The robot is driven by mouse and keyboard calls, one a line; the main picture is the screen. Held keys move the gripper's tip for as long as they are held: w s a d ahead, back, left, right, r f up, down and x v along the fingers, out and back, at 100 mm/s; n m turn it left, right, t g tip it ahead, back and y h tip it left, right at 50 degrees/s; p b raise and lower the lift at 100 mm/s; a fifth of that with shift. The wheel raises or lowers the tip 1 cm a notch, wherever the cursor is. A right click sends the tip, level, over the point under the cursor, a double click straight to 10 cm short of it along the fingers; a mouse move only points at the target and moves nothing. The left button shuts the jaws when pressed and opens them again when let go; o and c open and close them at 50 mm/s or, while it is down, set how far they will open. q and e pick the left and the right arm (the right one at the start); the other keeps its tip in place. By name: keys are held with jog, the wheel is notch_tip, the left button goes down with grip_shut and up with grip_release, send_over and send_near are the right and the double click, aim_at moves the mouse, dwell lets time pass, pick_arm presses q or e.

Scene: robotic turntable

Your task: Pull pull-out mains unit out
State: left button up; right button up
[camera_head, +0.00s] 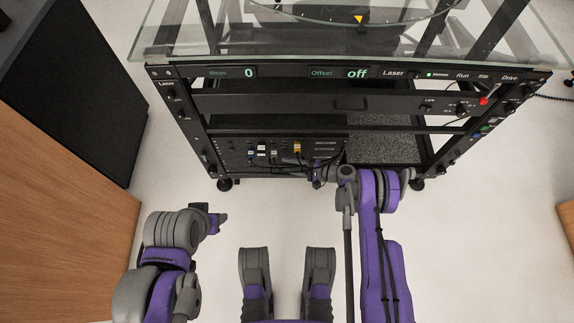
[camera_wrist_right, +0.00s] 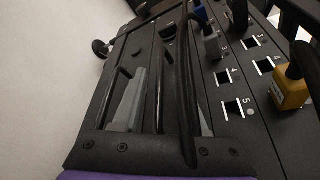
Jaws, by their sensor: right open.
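The mains unit (camera_head: 236,152) is a dark panel low in the left half of the rack, with plugs and cables on its face. In the right wrist view its black face (camera_wrist_right: 262,128) shows close up, with numbered sockets and plugs. My right gripper (camera_head: 322,172) is open at the unit's right end, low at the rack front. Its dark fingers partly blend with the unit, so contact cannot be told. My left gripper (camera_head: 219,222) is over the floor at the lower left, away from the rack; its jaw opening is too small to tell.
A yellow plug (camera_wrist_right: 290,88) and dark cables stand out from the unit. The rack (camera_head: 345,103) carries a glass top (camera_head: 210,40). A grey speckled compartment (camera_head: 382,149) is right of the unit. A wooden and black cabinet (camera_head: 55,180) stands left. Floor before the rack is clear.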

jog(key=shift+w+a+f, duration=0.1)
jog(key=shift+w+a, duration=0.1)
jog(key=shift+a, duration=0.3)
jog(key=shift+c, duration=0.2)
grip_shut()
dwell(1.0)
